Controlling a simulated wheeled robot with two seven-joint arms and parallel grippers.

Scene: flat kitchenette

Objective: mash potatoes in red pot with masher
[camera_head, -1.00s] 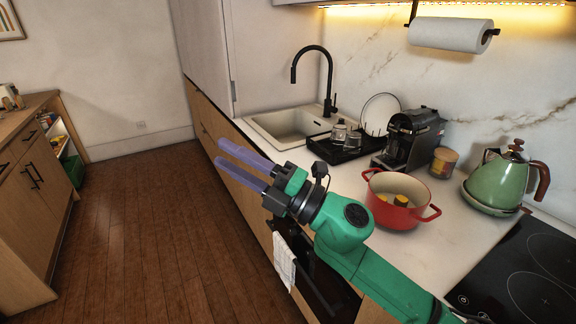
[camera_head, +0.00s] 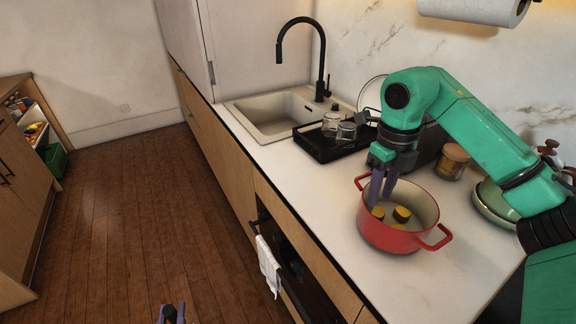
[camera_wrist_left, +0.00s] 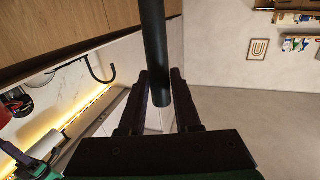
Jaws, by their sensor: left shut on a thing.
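The red pot (camera_head: 376,232) stands on the counter with its lid off. Yellow potato pieces (camera_head: 401,214) lie inside it. My right gripper (camera_head: 381,204) points down into the pot, its two purple fingers apart with a narrow gap; the tips are close to a potato piece at the left, and I cannot tell if they touch. My left gripper (camera_head: 172,314) shows only its fingertips at the bottom edge. In the left wrist view its fingers are shut on a black rod-like handle (camera_wrist_left: 155,50), which fits the masher; the mashing head is out of view.
A black tray (camera_head: 318,150) with glasses stands beside the sink (camera_head: 270,112). Bare counter lies in front of and left of the pot.

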